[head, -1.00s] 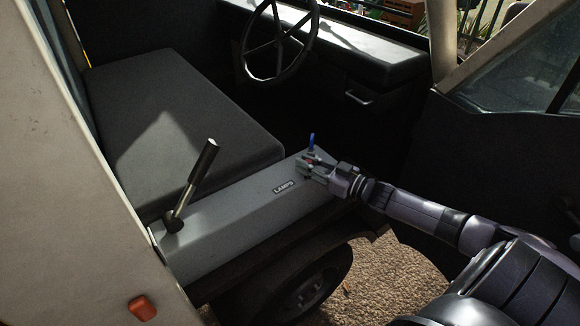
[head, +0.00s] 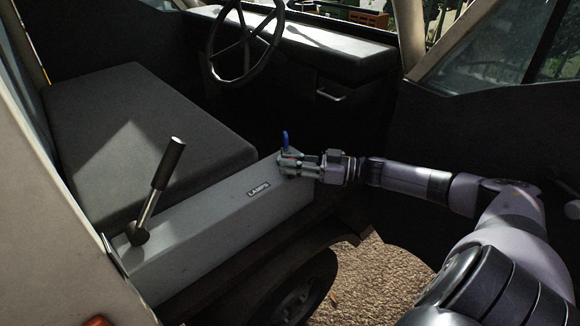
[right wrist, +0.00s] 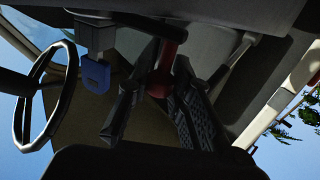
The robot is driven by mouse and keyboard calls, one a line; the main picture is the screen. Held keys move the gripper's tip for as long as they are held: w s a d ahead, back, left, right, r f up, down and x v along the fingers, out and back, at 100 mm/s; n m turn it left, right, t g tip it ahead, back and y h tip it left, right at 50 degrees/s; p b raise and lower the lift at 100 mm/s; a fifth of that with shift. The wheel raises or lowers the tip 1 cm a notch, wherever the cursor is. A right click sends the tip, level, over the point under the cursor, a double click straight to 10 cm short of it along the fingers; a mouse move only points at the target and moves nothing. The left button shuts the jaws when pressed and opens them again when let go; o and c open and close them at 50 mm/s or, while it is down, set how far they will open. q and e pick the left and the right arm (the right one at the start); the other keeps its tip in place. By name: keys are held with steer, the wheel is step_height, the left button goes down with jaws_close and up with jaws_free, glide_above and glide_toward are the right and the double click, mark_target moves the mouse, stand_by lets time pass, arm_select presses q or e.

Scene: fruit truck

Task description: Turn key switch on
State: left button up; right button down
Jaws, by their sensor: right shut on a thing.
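A grey box-shaped panel (head: 215,215) with a LAMPS label (head: 258,189) runs along the seat's side. At its far end a blue upright part (head: 285,138) stands beside a small red part. In the right wrist view the red part (right wrist: 163,82), which looks like a switch key, sits between my right gripper's fingers (right wrist: 165,70). The blue part (right wrist: 96,74) shows left of them, outside the grip. In the head view my right gripper (head: 291,163) is at the panel's end, shut on the red part, whose exact turn angle I cannot tell. My left gripper is out of view.
A black lever (head: 158,190) rises from the panel's near end. The seat (head: 130,130) lies behind the panel, with a steering wheel (head: 245,45) and dashboard (head: 335,45) beyond. The cab's pale pillar (head: 40,220) stands at left; gravel shows below.

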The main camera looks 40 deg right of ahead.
stand_by(0.4)
steer(key=c, duration=1.4)
jaws_free()
